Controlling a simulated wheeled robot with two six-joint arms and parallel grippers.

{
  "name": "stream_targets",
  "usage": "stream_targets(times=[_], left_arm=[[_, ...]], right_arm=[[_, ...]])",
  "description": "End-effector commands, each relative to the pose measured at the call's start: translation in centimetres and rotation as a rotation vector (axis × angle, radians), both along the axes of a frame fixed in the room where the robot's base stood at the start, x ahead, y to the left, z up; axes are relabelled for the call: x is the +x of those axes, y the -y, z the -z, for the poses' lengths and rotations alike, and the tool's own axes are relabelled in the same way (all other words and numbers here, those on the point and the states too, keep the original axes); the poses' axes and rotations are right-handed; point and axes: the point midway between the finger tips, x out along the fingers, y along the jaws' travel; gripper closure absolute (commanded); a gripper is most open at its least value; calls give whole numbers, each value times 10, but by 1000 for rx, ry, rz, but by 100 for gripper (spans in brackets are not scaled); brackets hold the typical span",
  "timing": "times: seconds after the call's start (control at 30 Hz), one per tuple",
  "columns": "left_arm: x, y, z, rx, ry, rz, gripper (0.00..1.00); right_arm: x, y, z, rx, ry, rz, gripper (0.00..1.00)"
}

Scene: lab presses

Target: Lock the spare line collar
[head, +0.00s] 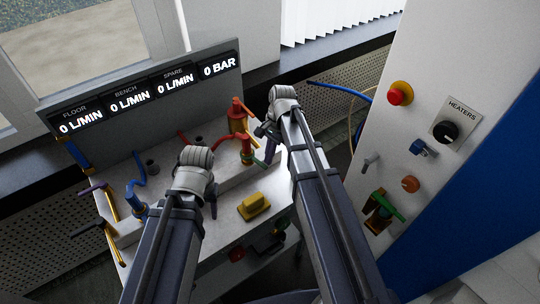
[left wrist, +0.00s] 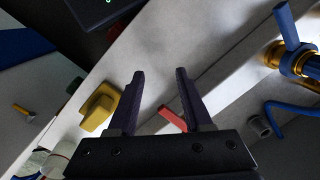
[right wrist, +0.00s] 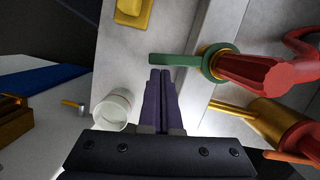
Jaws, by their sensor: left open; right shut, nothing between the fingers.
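A red fitting (right wrist: 255,72) with a green collar ring and side lever (right wrist: 178,60) shows in the right wrist view; in the head view the fitting (head: 246,146) stands on the bench with a red hose. I cannot tell from labels which line it serves. My right gripper (right wrist: 161,73) is shut and empty, its tips close beside the green lever; contact is unclear. My left gripper (left wrist: 160,75) is open and empty above the bench, left of the fitting in the head view. A red lever (left wrist: 172,118) shows between its fingers in the left wrist view.
A yellow block (head: 254,206) sits on the bench front. A blue-hosed fitting (head: 137,204) stands left. A gold and red fitting (head: 238,116) stands behind the collar. A white cup (right wrist: 112,108) is beside my right fingers. A heater panel (head: 458,120) stands right.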

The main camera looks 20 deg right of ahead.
Motion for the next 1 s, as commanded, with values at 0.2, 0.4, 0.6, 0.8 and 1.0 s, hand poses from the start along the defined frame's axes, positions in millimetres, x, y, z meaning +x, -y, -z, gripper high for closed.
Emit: stream_targets(times=[0.2, 0.4, 0.6, 0.8, 1.0], left_arm=[[0, 0, 0, 0, 0, 0, 50], [0, 0, 0, 0, 0, 0, 50], [0, 0, 0, 0, 0, 0, 50], [0, 0, 0, 0, 0, 0, 50], [0, 0, 0, 0, 0, 0, 50]], right_arm=[[-13, -11, 0, 0, 0, 92, 100], [-12, -12, 0, 0, 0, 91, 100], [-12, -12, 0, 0, 0, 91, 100], [-7, -8, 0, 0, 0, 92, 100], [0, -3, 0, 0, 0, 91, 100]])
